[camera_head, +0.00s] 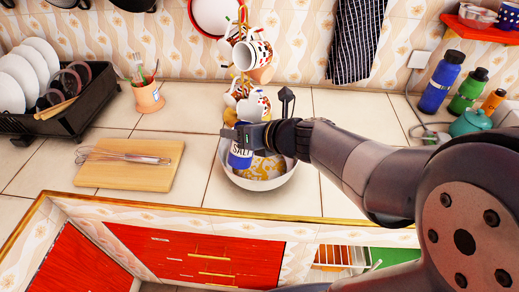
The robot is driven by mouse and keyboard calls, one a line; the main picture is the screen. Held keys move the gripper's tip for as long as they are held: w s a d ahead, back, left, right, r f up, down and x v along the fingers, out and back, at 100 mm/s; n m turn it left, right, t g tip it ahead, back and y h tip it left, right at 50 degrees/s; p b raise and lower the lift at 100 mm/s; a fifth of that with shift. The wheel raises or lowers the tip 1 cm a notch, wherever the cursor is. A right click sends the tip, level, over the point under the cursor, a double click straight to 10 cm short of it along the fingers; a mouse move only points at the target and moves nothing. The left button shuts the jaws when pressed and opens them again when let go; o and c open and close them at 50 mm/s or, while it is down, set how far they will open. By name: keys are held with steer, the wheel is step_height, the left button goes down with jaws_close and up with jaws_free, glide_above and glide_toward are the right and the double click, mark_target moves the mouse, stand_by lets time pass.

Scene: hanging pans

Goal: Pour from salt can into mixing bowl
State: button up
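The salt can (240,158) is blue and white with "SALT" lettering. It is at the left side of the mixing bowl, over its rim, and looks roughly upright with a slight tilt. My gripper (242,138) is at the can's upper part and appears shut on it. The mixing bowl (262,186) is white and sits near the counter's front edge, with yellowish contents inside. My wrist and arm come in from the right and hide the bowl's back part. Whether any salt is falling cannot be seen.
A wooden board (120,177) with a whisk (125,156) lies left of the bowl. A mug tree with several mugs (255,105) stands close behind. A utensil pot (149,97) and dish rack (70,115) are at the left. Bottles (440,82) and a teapot (470,123) are at the right.

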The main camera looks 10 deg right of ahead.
mark_target(232, 143)
steer(key=shift+s+a+r+n+t+h+b, duration=0.4)
steer(key=shift+s+a+r+n+t+b, duration=0.1)
steer(key=shift+s+a+n+b, duration=0.2)
steer(key=shift+s+a+f+n+t+b, duration=0.15)
steer(key=shift+s+a+n+t+b, duration=0.3)
steer(key=shift+b, duration=0.75)
steer(key=shift+s+n+h, duration=0.1)
steer(key=shift+n+h, duration=0.15)
steer(key=shift+h, duration=0.05)
